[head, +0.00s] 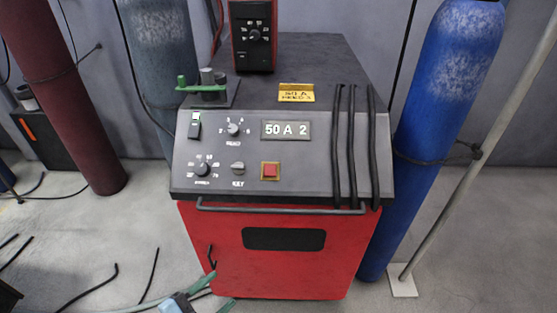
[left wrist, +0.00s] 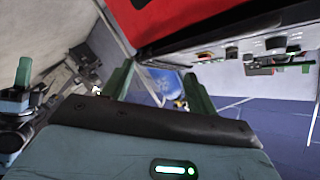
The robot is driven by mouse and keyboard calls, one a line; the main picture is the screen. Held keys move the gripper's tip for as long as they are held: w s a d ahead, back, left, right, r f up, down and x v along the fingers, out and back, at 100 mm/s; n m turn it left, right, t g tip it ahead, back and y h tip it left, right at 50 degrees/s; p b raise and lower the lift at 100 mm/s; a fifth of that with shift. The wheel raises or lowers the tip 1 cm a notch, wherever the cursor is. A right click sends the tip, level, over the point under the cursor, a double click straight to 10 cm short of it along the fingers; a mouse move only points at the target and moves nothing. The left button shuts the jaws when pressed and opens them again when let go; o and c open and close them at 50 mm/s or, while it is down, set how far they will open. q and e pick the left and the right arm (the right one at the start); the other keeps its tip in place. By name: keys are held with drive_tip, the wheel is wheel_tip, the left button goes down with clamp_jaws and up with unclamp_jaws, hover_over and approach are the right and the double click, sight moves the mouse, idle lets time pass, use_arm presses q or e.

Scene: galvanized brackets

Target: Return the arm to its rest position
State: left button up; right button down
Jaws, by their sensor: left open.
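My left gripper (head: 216,293) shows at the bottom edge of the head view, in front of the lower left part of the red machine front (head: 290,275). Its greenish fingers are apart and nothing shows between them. In the left wrist view the left gripper (left wrist: 158,88) is also open and empty, with both fingers spread. The machine's grey sloped panel (head: 250,185) stands well above and beyond the gripper, which looks clear of its controls. My right gripper is not recognisable in either view.
The panel carries knobs, a display (head: 286,130) reading "50 A 2" and a red button (head: 269,171). A handle bar (head: 280,209) runs below it. A blue cylinder (head: 440,110) stands right, a dark red one (head: 65,90) left. Dark cables lie on the floor at lower left.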

use_arm(q)
drive_tip(key=s+a+f+n+g+y, duration=0.2)
drive_tip(key=s+a+f+n+y, duration=0.2)
drive_tip(key=s+a+f, duration=0.45)
drive_tip(key=s+a+f+n+g+y, duration=0.25)
drive_tip(key=a+f+n+y, duration=0.25)
drive_tip(key=a, duration=0.6)
drive_tip(key=d+n+t, duration=0.1)
drive_tip(key=d+n, duration=0.3)
drive_tip(key=d, duration=0.8)
drive_tip(key=shift+d+n+h, duration=0.3)
drive_tip(key=shift+n, duration=0.1)
